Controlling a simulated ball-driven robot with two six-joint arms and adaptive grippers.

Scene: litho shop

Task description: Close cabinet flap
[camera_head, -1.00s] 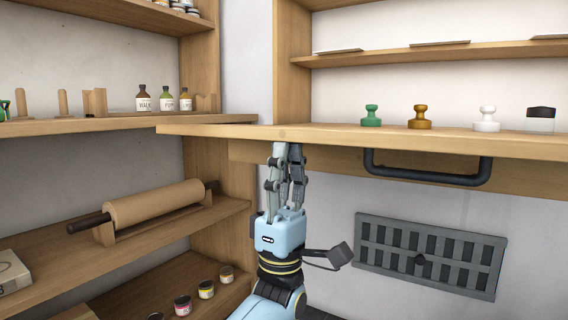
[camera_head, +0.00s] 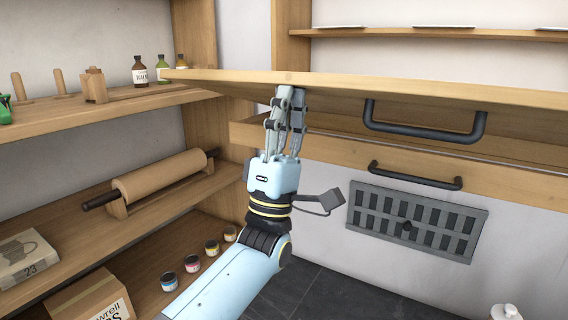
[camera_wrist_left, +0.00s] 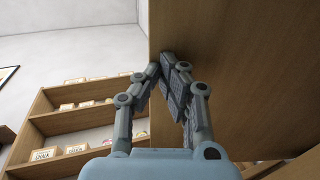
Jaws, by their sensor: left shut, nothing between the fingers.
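The cabinet flap (camera_head: 420,94) is a wide wooden panel with a black bar handle (camera_head: 424,122) on its underside. It is tilted up, and its edge runs across the head view. In the left wrist view the flap (camera_wrist_left: 240,60) fills the upper right. My left gripper (camera_head: 291,91) is shut and empty, with its fingertips at the flap's underside near its left end. In the left wrist view the fingertips (camera_wrist_left: 168,60) appear against or very close to the panel. My right gripper is not in view.
Shelves at left hold a wooden roller (camera_head: 160,185), bottles (camera_head: 140,72), small jars (camera_head: 192,263) and a boxed item (camera_head: 25,258). A second black handle (camera_head: 415,176) and a grey vent grille (camera_head: 415,220) are below the flap. Open dark floor (camera_head: 330,295) shows below.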

